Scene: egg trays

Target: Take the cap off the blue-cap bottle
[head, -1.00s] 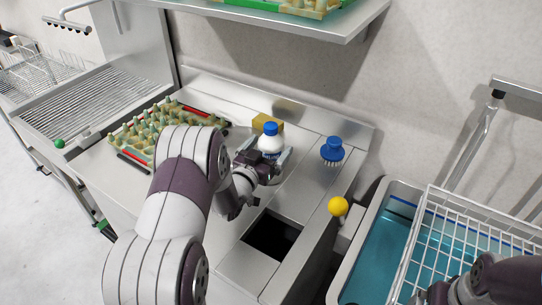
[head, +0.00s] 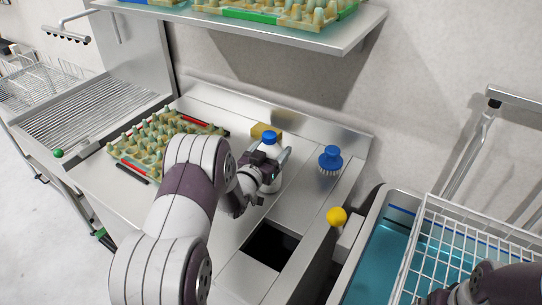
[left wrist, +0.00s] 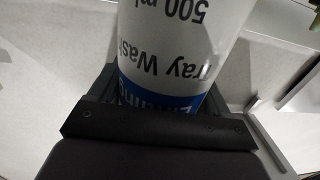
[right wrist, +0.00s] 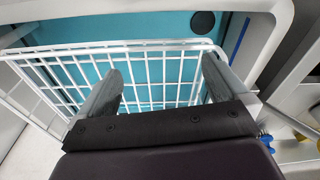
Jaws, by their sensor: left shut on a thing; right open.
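The white bottle with the blue cap (head: 269,136) stands upright on the steel counter, its cap on. Its label, upside down in the left wrist view (left wrist: 175,50), reads "Tray Wash" in part and "500 ml". My left gripper (head: 270,168) is shut on the bottle's body from the front. The cap does not show in the left wrist view. My right gripper (right wrist: 160,95) is open and empty, over the white wire basket (right wrist: 150,60). In the head view only part of my right arm shows at the lower right.
A blue scrub brush (head: 330,160) stands right of the bottle and a yellow sponge (head: 262,130) lies behind it. An egg tray (head: 160,140) lies to the left. A dark opening (head: 270,245) is in the counter in front. A blue-water basin (head: 375,265) stands at right.

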